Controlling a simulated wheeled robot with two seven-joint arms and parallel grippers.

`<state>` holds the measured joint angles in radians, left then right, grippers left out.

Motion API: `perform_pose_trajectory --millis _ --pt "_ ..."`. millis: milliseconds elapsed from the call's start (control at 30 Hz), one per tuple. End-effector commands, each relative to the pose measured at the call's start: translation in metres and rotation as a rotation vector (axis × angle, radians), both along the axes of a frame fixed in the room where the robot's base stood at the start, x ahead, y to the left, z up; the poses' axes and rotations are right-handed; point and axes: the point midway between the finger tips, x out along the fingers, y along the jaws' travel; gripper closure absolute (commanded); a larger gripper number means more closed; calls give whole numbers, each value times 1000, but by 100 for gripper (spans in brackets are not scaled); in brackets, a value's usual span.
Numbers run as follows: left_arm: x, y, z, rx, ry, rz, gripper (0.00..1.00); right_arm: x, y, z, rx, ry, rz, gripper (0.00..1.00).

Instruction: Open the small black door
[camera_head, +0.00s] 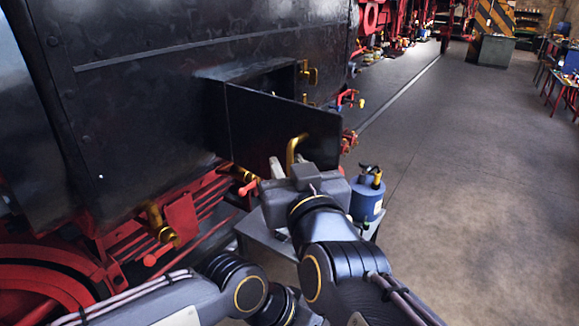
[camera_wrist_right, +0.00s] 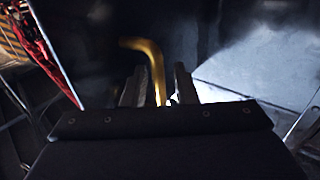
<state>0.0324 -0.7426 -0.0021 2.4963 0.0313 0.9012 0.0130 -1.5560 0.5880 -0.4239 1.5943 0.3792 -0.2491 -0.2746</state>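The small black door (camera_head: 265,125) stands swung out from the black locomotive side, and part of a dark opening shows behind its top edge. A bent brass handle (camera_head: 291,151) is on its face near the outer end. My right gripper (camera_head: 289,167) is at the handle. In the right wrist view, the handle (camera_wrist_right: 157,75) stands between the two fingers (camera_wrist_right: 158,88), with a visible gap to the right finger, so the gripper looks open around it. The left forearm shows at the bottom of the head view, but its gripper does not.
The black locomotive side (camera_head: 150,100) fills the left, with red frame parts and a red wheel (camera_head: 40,290) below. Brass valves (camera_head: 160,224) stick out under the door. A blue canister (camera_head: 367,198) stands on a grey surface right of my gripper. Open floor (camera_head: 470,190) lies right.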

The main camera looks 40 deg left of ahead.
Motion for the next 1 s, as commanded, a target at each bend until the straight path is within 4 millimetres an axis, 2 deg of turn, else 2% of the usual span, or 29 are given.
perform_pose_trajectory --millis 267,533,700,1000 --pt "0 0 -3 0 0 0 64 -5 -7 1 4 0 1 74" --pt "0 0 -12 0 0 0 64 -28 -46 0 4 1 3 74" --pt "0 0 -11 0 0 0 64 -37 -63 1 2 0 2 74" --pt "0 0 -11 0 0 0 64 -39 -68 0 0 0 0 74"
